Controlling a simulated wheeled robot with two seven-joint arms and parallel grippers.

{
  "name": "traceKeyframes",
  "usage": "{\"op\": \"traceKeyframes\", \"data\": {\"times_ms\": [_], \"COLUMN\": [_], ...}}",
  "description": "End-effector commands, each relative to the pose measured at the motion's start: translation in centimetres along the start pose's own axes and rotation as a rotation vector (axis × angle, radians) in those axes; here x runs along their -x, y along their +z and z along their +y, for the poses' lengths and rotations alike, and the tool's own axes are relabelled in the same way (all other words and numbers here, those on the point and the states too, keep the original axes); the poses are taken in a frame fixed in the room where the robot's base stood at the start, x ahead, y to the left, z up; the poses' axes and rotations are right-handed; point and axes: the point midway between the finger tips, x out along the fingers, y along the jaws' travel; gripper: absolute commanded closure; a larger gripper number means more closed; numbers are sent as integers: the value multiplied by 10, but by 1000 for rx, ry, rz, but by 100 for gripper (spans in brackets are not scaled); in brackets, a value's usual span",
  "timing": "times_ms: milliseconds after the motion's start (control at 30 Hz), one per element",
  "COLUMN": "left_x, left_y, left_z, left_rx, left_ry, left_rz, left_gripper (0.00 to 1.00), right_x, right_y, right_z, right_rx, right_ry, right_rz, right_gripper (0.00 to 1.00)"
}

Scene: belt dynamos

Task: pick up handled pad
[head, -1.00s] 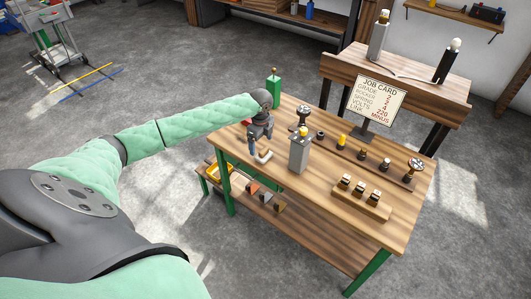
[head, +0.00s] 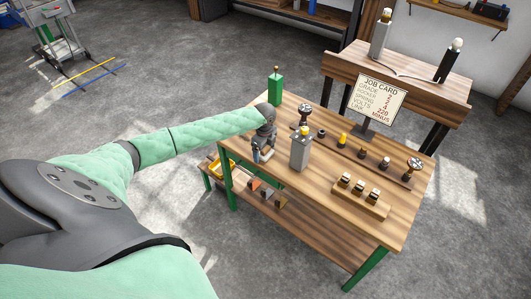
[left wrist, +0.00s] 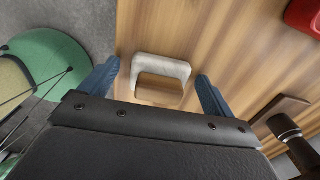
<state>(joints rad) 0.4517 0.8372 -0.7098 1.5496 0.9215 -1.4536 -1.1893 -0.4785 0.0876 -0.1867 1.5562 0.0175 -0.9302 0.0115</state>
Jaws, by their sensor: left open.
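The fingers are open and hold nothing. In the head view my left gripper (head: 262,152) points down over the left end of the bench and mostly hides the pad. My right gripper is not in view.
A grey box-shaped unit (head: 300,150) with a yellow top stands just right of my left gripper. The job card (head: 376,97) and a small wooden rack (head: 360,196) are further right. A red object (left wrist: 305,16) is close by.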

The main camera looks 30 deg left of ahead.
Motion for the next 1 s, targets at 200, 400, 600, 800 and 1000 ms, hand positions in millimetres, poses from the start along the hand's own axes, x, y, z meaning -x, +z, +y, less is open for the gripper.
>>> {"op": "traceKeyframes", "data": {"times_ms": [200,400,600,800,1000], "left_x": [0,0,5,32,67], "left_y": [0,0,0,1,0], "left_z": [0,0,0,-1,-1], "left_rx": [0,0,0,-1,-1], "left_ry": [0,0,-2,-4,-2], "left_rz": [0,0,0,-1,0], "left_gripper": [48,60,60,60,60], "right_x": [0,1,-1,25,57], "right_y": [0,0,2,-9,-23], "right_z": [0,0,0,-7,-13], "right_rx": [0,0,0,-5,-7], "right_ry": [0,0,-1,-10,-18], "right_rz": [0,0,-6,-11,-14], "right_gripper": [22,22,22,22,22]}}
